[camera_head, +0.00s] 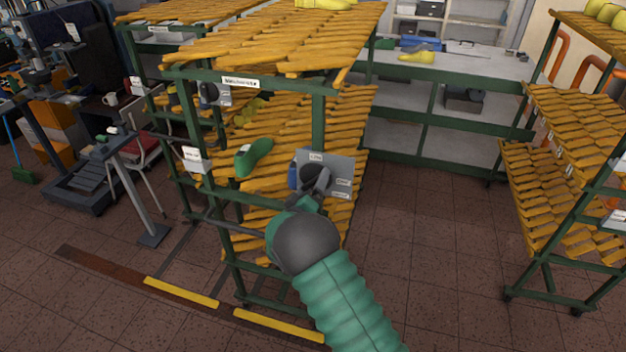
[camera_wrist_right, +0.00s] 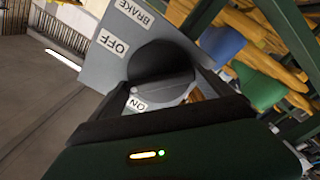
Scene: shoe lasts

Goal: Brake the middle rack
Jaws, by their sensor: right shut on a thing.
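The middle rack (camera_head: 318,112) has a green frame and yellow slatted shelves, and stands in front of me in the head view. A grey brake plate (camera_head: 341,168) is mounted on its near side. In the right wrist view the plate (camera_wrist_right: 101,52) reads BRAKE, OFF and ON, and a dark round knob (camera_wrist_right: 160,68) sits on it. My right gripper (camera_head: 316,184) is at the plate, shut on the knob; its fingers (camera_wrist_right: 150,112) show on both sides of the knob in the wrist view. The knob's exact setting is hard to tell. My left gripper is not in view.
A green shoe last (camera_head: 254,156) lies on the middle rack's shelf beside the plate. Another rack (camera_head: 565,130) stands at the right. A green-framed workbench (camera_head: 440,72) is behind. Yellow floor strips (camera_head: 181,291) lie at the front left. The floor between the racks is clear.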

